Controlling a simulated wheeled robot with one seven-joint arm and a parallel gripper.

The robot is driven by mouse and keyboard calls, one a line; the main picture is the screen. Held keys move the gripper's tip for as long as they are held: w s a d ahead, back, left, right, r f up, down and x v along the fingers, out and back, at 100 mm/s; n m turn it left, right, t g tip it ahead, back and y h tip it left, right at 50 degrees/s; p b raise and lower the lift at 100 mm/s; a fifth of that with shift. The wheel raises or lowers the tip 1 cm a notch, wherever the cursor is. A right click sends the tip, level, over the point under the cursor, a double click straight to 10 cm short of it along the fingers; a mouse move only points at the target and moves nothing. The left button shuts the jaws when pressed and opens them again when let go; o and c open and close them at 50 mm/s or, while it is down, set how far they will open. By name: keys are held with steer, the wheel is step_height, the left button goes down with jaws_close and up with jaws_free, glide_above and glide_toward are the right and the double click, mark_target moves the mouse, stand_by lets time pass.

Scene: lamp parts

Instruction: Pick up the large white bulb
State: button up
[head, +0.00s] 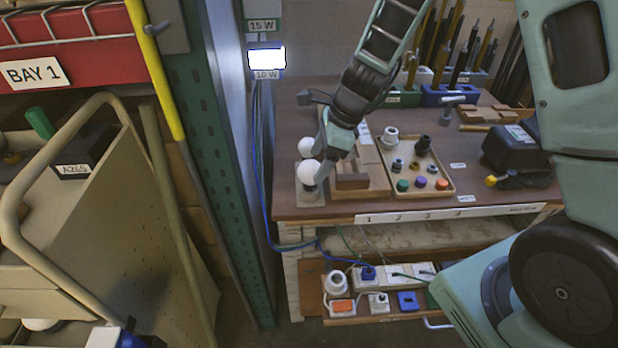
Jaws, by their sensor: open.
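Two round white bulbs stand at the left end of the workbench top. The nearer bulb (308,172) looks larger and sits on a small pale base. The other bulb (305,147) is just behind it and looks slightly smaller. My gripper (317,164) is open and reaches down from the upper right, with its fingers close beside the nearer bulb. One finger shows near the gap between the bulbs and the other at the nearer bulb's right side. I cannot tell whether either finger touches a bulb.
A wooden tray with blocks (350,194) lies right of the bulbs. Farther right is a tray (447,183) of sockets and coloured caps. A black power tool (515,150) lies at the right.

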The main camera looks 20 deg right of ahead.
mark_target(303, 187)
steer(key=shift+x, duration=3.5)
steer(key=shift+w, duration=0.15)
steer(key=c, duration=0.9)
